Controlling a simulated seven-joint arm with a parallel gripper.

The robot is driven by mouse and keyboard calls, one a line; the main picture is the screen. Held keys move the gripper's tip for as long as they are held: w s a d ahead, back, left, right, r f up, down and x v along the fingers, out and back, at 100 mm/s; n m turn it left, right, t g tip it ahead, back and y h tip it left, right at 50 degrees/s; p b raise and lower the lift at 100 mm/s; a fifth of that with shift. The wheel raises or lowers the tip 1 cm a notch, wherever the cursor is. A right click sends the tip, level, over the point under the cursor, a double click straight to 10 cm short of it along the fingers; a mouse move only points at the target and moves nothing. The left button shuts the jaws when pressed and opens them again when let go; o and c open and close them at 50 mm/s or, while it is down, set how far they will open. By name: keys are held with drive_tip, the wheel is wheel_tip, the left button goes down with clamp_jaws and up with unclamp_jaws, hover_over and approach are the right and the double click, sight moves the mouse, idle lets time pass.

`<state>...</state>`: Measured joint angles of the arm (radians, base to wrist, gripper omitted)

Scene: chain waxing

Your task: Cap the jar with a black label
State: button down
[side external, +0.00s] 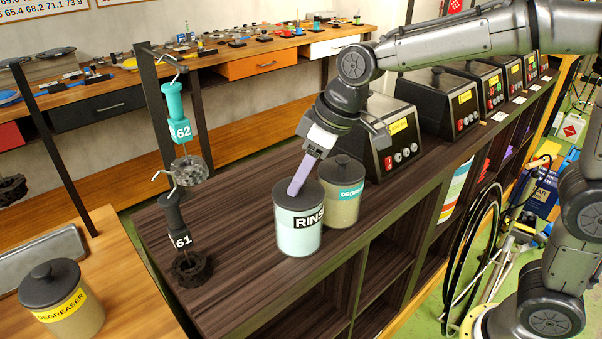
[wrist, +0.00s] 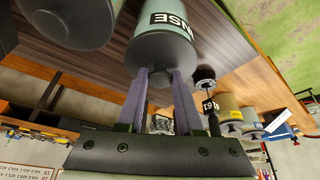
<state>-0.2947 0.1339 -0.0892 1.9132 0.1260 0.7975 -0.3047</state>
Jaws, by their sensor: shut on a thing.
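The jar with a black label (side external: 299,239), reading "RINS…", is pale blue and stands upright on the dark wood shelf unit. Its dark grey lid (side external: 313,198) sits on top of the jar's mouth, looking level; I cannot tell if it is fully seated. My gripper (side external: 296,187) reaches down from the upper right with its purple fingers at the lid's knob. In the wrist view, the gripper's fingers (wrist: 160,76) are on either side of the knob and shut on it. The jar (wrist: 165,28) and lid (wrist: 160,54) meet with no clear gap there.
A lidded jar with a teal label (side external: 342,207) stands close behind to the right. A yellow-labelled degreaser jar (side external: 66,303) is on the front-left bench. Hanging chains with tags 62 (side external: 180,130) and 61 (side external: 180,240) are left. Black heater boxes (side external: 391,140) stand behind.

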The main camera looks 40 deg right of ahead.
drive_tip(key=shift+c, duration=2.4)
unclamp_jaws()
drive_tip(key=shift+r, duration=0.1)
drive_tip(key=s+d+f+v, duration=0.1)
drive_tip(key=d+v, duration=0.1)
drive_tip(key=v, duration=1.5)
drive_tip(key=s+d+f+m+h, duration=0.1)
drive_tip(key=s+d+f+m, duration=0.2)
drive_tip(key=s+f, duration=0.5)
drive_tip(key=s+d+f+m+t+h, duration=0.1)
drive_tip(key=s+d+f+m, duration=0.2)
drive_tip(key=s+d+f, duration=0.3)
drive_tip(key=s+f, duration=0.1)
drive_tip(key=s, duration=0.2)
drive_tip(key=shift+f+t, duration=0.3)
drive_tip(key=shift+f, duration=0.1)
